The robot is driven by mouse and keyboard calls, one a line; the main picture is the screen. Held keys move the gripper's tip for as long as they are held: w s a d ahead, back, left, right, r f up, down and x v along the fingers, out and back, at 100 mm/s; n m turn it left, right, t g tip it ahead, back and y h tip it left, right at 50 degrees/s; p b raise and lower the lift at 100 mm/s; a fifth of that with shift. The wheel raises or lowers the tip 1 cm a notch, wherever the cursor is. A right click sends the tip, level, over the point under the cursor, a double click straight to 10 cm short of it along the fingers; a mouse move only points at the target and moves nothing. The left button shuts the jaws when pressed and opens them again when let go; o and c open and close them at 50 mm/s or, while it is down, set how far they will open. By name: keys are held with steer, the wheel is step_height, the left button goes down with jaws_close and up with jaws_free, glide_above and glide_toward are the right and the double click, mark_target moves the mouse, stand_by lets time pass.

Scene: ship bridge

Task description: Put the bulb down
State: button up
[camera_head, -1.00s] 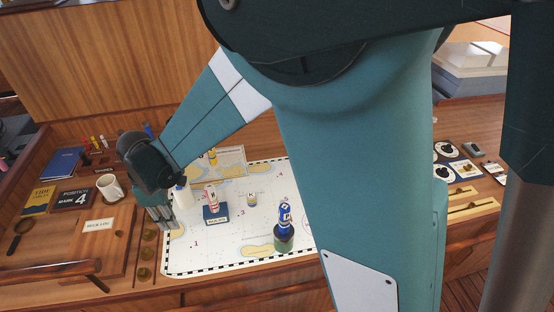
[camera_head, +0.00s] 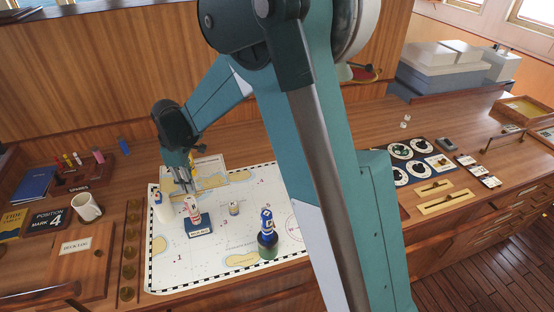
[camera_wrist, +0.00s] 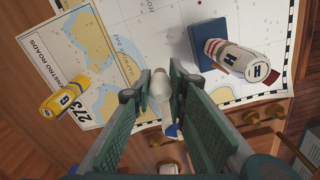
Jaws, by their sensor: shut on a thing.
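My gripper (camera_head: 184,188) is over the upper left of the white chart (camera_head: 220,240), pointing down. In the wrist view, the fingers of my gripper (camera_wrist: 160,92) are shut on the pale white bulb (camera_wrist: 160,84), which sits between the fingertips. The bulb cannot be made out clearly in the head view. Whether it touches the chart, I cannot tell.
A red-and-white H bottle (camera_head: 193,210) stands on a blue base right of my gripper. A yellow bottle (camera_wrist: 65,100) shows in the wrist view. A blue bottle (camera_head: 267,222) has a green base.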

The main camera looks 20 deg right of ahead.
steer(key=w+d+m, duration=0.1)
steer(key=w+d, duration=0.5)
steer(key=d, duration=0.7)
steer(key=w+d+m, duration=0.2)
steer(key=w+d, duration=0.5)
steer(key=d, duration=0.7)
steer(key=w+d+m, duration=0.2)
steer(key=w+d, duration=0.4)
steer(key=d, duration=0.7)
steer(key=shift+w+d, duration=0.2)
steer(key=shift+w, duration=0.15)
steer(key=shift+f, duration=0.2)
steer(key=shift+f+p, duration=0.4)
steer(key=shift+f, duration=2.65)
steer(key=shift+f, duration=0.15)
steer(key=shift+f, duration=1.7)
steer(key=shift+f, duration=0.2)
